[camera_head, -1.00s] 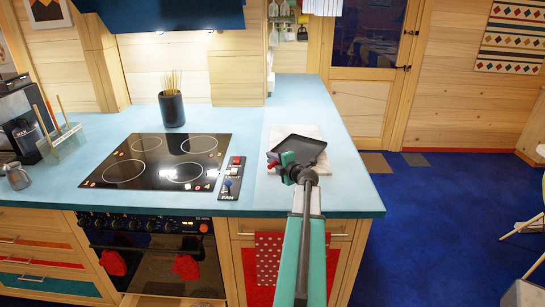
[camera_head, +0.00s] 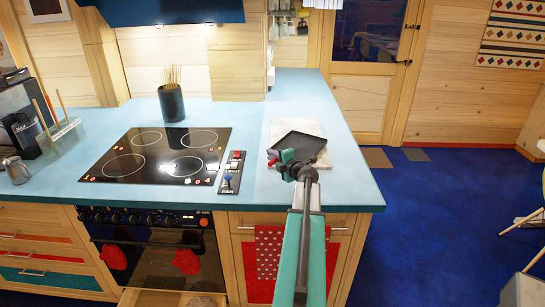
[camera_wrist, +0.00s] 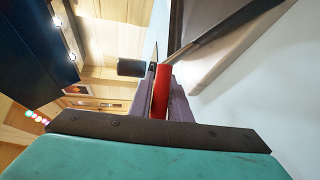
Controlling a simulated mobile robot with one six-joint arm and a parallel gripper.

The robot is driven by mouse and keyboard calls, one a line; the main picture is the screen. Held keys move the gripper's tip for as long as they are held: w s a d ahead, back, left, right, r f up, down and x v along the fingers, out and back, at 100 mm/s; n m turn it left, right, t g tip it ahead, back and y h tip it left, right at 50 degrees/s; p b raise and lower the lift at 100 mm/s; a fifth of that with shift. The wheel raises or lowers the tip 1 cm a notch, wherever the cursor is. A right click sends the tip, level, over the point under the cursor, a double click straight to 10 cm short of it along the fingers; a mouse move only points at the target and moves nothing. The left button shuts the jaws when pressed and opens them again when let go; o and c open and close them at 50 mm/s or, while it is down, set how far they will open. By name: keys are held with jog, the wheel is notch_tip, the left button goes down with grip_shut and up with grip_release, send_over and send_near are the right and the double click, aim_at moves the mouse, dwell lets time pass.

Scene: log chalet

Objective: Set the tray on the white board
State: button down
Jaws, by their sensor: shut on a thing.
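The tray (camera_head: 300,145) is a flat black square with a low rim. In the head view it lies over the front part of the white board (camera_head: 311,126), nearly level; I cannot tell whether it rests fully on it. My gripper (camera_head: 283,159) is at the tray's near left side. In the wrist view my gripper (camera_wrist: 160,92) has its purple fingers shut on a red piece, which seems to be the tray's handle. The dark tray (camera_wrist: 225,32) shows beyond, close above the pale board edge (camera_wrist: 228,52). My gripper hides the tray's near corner.
A black cooktop (camera_head: 160,153) and a control panel (camera_head: 232,172) lie left of the board on the blue counter (camera_head: 340,190). A dark pot with sticks (camera_head: 172,104) stands behind the cooktop. The counter right of the board is clear up to its edge.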

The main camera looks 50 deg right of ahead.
jog(key=shift+f, duration=0.2)
jog(key=c, duration=1.6)
grip_release()
jog(key=shift+o, duration=0.2)
jog(key=shift+s+a, duration=0.1)
jog(key=shift+s, duration=0.05)
jog(key=shift+b+v, duration=1.2)
jog(key=shift+v, duration=5.6)
jog(key=shift+r, duration=0.1)
